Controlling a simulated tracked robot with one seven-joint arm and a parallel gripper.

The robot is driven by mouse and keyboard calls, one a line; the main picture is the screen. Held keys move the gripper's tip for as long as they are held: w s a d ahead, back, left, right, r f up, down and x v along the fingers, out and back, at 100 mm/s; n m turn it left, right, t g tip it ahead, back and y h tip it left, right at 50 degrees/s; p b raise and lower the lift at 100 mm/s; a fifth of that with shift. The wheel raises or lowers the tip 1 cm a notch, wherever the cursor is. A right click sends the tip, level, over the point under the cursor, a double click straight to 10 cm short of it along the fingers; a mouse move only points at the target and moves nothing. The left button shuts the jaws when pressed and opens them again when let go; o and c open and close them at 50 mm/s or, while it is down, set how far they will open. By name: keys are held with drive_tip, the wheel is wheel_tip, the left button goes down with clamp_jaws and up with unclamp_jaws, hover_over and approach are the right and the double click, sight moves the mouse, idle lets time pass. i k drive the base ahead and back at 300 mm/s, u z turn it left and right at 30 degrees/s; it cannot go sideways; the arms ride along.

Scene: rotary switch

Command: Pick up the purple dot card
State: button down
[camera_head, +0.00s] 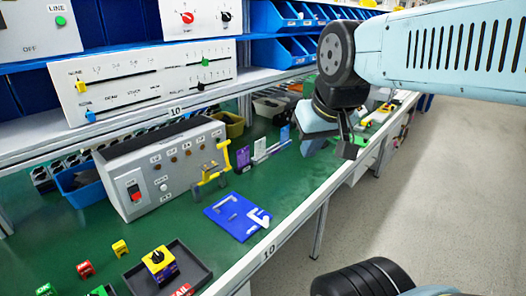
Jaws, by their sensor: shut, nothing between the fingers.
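A small purple card (243,157) stands upright on the green bench, just right of the yellow handle. The dot marks are too small to make out, so I cannot tell for certain which card bears the purple dot. My gripper (348,149) hangs right of the cards, over the bench's right front edge. It is shut and empty, clear of the cards.
A grey control box (165,165) with a yellow handle (213,170) stands left of the cards. A blue board (238,215) lies in front. A dark tray (190,262) holds a yellow and purple block. Bare green bench (300,180) lies between the cards and the front edge.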

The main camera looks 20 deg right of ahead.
sight(242, 155)
drive_tip(key=u, duration=0.15)
drive_tip(key=k, duration=0.35)
drive_tip(key=z, duration=0.5)
drive_tip(key=i, duration=1.35)
drive_tip(key=u, duration=0.25)
